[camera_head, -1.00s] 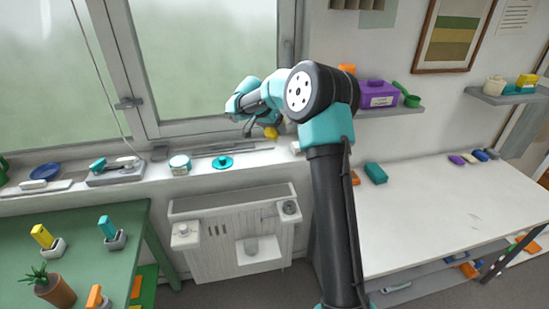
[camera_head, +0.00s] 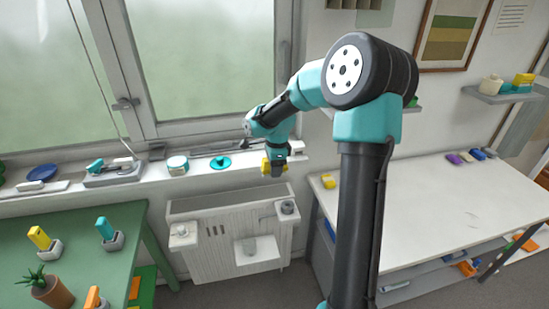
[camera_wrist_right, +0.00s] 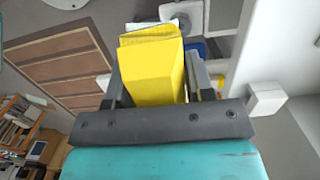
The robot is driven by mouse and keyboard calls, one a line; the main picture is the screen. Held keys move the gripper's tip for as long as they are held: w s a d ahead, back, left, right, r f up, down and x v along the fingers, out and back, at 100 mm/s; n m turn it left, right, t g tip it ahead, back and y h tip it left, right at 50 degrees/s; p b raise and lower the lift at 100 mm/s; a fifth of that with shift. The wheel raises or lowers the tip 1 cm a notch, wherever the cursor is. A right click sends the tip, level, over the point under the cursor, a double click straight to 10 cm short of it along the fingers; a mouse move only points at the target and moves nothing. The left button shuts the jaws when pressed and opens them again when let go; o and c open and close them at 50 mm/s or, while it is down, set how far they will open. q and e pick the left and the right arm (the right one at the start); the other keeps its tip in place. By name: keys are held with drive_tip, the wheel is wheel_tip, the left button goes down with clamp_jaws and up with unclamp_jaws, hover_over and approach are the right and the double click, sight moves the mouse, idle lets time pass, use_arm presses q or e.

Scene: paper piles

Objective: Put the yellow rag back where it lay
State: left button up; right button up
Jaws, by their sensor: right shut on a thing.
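My right gripper (camera_head: 277,170) is shut on the yellow rag (camera_head: 266,164), in front of the windowsill and above the right part of the radiator unit. In the right wrist view the rag (camera_wrist_right: 152,70) is a boxy, folded yellow piece between the two dark fingers (camera_wrist_right: 152,88), with a pale layer at its far end. In the head view the gripper partly hides the rag. My left gripper is in neither view.
The windowsill (camera_head: 225,175) holds a teal lidded thing (camera_head: 221,162), a round tin (camera_head: 177,165) and a grey device (camera_head: 112,172). A small grey cup (camera_head: 288,207) sits on the radiator unit (camera_head: 195,215). A yellow block (camera_head: 328,181) lies on the white table (camera_head: 450,200).

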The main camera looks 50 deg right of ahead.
drive_tip(key=w+d, duration=0.3)
drive_tip(key=d, duration=0.1)
drive_tip(key=w+d+f, duration=0.1)
drive_tip(key=w+d, duration=0.6)
drive_tip(key=shift+d+f, duration=0.2)
drive_tip(key=shift+d, duration=0.1)
drive_tip(key=shift+w, duration=0.1)
drive_tip(key=shift+w+d, duration=0.15)
drive_tip(key=shift+d+f, duration=0.1)
drive_tip(key=shift+f, duration=1.7)
drive_tip(key=shift+f, duration=0.1)
drive_tip(key=o, duration=0.8)
drive_tip(key=shift+o, duration=0.2)
